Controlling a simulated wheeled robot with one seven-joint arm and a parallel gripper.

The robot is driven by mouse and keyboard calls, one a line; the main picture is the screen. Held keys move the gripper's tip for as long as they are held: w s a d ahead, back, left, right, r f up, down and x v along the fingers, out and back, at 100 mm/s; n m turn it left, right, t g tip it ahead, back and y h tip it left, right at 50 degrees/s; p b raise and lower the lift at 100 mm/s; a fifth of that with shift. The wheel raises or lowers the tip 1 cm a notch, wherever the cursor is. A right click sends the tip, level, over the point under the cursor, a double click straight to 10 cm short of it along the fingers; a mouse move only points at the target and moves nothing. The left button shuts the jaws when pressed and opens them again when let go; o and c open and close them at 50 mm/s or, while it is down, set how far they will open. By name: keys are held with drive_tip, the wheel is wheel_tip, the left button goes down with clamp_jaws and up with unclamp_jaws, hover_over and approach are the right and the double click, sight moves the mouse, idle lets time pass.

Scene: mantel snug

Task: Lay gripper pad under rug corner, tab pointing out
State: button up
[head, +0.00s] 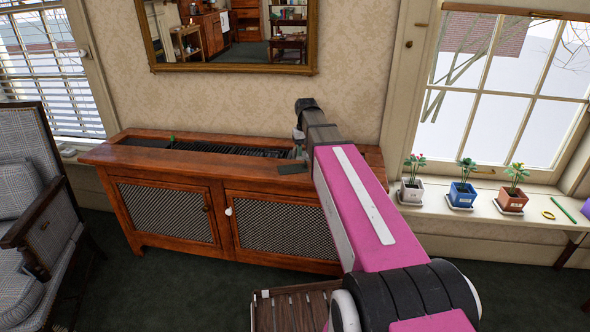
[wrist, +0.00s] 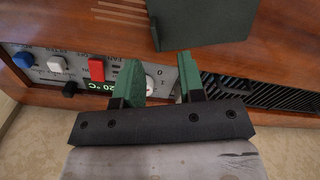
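A flat dark green-grey piece, possibly the gripper pad, lies on the wooden cabinet top near its front edge in the head view (head: 293,167). It also shows in the wrist view (wrist: 203,22), just beyond my fingertips. In the head view my arm partly hides the gripper. Dark green carpet (head: 150,285) covers the floor; I cannot make out a separate rug corner.
The wooden cabinet (head: 165,212) has a control panel (wrist: 50,62) and black grille (wrist: 265,95) on top. A plaid armchair (head: 40,190) stands left, a slatted wooden piece (head: 290,308) in front. Potted plants (head: 462,190) line the right sill. Floor between armchair and slats is clear.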

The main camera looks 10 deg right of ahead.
sight(299, 168)
drive_tip(key=shift+d+f, duration=0.15)
drive_tip(key=shift+f, duration=2.4)
clamp_jaws()
